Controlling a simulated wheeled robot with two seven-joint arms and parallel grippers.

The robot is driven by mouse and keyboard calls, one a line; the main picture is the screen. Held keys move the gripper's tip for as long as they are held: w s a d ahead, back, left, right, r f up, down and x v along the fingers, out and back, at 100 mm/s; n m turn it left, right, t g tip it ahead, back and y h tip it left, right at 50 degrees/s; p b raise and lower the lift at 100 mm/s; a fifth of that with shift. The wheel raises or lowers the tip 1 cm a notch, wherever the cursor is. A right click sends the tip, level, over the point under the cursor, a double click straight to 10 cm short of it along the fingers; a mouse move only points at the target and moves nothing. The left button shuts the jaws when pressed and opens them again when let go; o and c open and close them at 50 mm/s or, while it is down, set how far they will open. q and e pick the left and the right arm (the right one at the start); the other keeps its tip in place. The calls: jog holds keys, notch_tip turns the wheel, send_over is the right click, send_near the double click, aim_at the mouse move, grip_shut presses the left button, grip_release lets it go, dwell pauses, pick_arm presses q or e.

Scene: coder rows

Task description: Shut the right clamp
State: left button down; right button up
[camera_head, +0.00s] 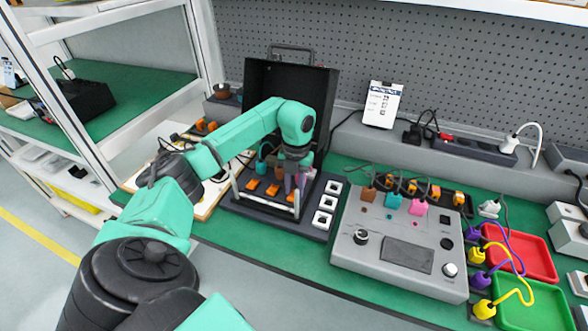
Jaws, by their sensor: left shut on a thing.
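A dark fixture (262,212) with orange blocks (273,190) on it stands on the green bench, in front of an upright black lid or panel. A pale lever of the left clamp (235,187) shows on its left side. A pale upright part of the right clamp (297,205) shows on its right side. My left gripper (298,182) points down over the fixture's right side and is shut at the right clamp. The wrist hides much of the contact, and the fingers are small. My right gripper is not in view.
A grey control box (400,254) with coloured plugs stands to the right of the fixture. White square sockets (323,219) lie between them. Red (527,254) and green (540,308) trays with cables are at far right. A pegboard wall closes the back.

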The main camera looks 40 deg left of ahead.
pick_arm(q)
jog(key=c, duration=0.6)
grip_release()
jog(key=shift+c, duration=0.2)
notch_tip(320, 180, up, 15)
jog(key=w+p, duration=0.1)
jog(key=shift+a+f, duration=0.2)
